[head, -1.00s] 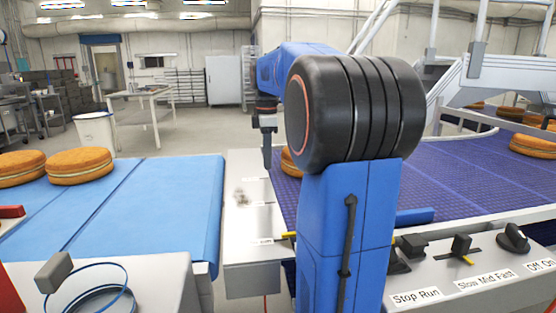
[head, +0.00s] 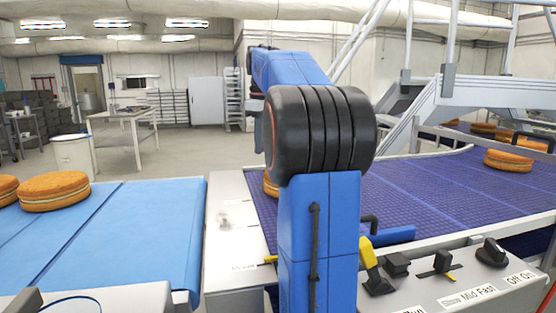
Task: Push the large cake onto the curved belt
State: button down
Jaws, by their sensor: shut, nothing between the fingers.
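A round orange-brown layered cake (head: 53,191) lies on the light-blue straight belt (head: 135,225) at the left. Another cake (head: 6,190) is cut off by the left edge. A cake (head: 270,184) shows only as a sliver at the near left edge of the purple-blue curved belt (head: 430,190); my arm hides the rest. I cannot tell its full size or whether anything touches it. My blue arm with its black joint stands in front, and my gripper is hidden behind it.
Several cakes, one of them whole (head: 508,160), lie farther along the curved belt. A pale metal plate (head: 232,225) lies between the two belts. A control panel (head: 450,280) with switches and a yellow lever (head: 369,253) is at the front right.

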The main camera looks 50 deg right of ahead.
jog(key=w+d+r+m+t+h, duration=0.1)
jog(key=w+d+m+t, duration=0.1)
jog(key=d+m, duration=1)
jog(key=x, duration=0.3)
jog(key=d+x, duration=0.1)
jog(key=x, duration=0.5)
jog(key=shift+s+d+f, duration=0.15)
jog(key=shift+d+f, duration=0.1)
jog(key=shift+d, duration=0.05)
jog(key=shift+s+a+r, duration=0.15)
jog(key=shift+s+a, duration=0.5)
jog(key=shift+s, duration=0.35)
jog(key=shift+s+a+n, duration=0.3)
jog(key=shift+s+a, duration=0.1)
jog(key=shift+s, duration=0.3)
jog(key=shift+s+a, duration=0.55)
jog(key=shift+s, duration=0.4)
